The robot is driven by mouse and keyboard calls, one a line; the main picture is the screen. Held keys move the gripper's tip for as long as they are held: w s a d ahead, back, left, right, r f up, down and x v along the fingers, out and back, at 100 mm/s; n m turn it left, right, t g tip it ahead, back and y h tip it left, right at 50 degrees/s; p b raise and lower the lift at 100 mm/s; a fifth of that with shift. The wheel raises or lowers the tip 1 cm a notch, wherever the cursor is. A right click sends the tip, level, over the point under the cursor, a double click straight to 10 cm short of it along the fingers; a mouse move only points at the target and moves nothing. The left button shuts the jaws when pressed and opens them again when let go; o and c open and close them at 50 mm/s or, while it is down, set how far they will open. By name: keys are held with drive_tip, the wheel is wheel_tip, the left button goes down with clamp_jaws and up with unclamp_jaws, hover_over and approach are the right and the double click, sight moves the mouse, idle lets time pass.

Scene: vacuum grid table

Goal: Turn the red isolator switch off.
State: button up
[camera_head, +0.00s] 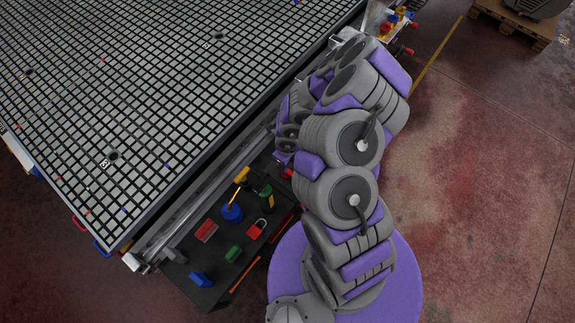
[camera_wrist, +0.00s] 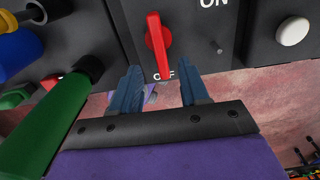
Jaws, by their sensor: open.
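The red isolator switch (camera_wrist: 158,38) shows in the wrist view on a dark grey panel, in the upper middle. My gripper (camera_wrist: 160,80) is open, with one blue finger on each side just below the handle's lower end. The fingers look empty and I see no clear contact with the handle. In the head view my arm covers most of the gripper, and I cannot make out the switch there.
In the wrist view a white button (camera_wrist: 292,31) is at right, and a green cylinder (camera_wrist: 50,125) and blue knob (camera_wrist: 18,50) crowd the left. The grid table (camera_head: 150,90) lies left of my arm in the head view. A red padlock (camera_head: 257,229) lies on a dark shelf.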

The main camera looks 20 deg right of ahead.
wheel_tip(320, 180, up, 10)
drive_tip(key=p, duration=0.2)
drive_tip(key=shift+r, duration=0.15)
drive_tip(key=shift+w, duration=0.1)
idle(0.4)
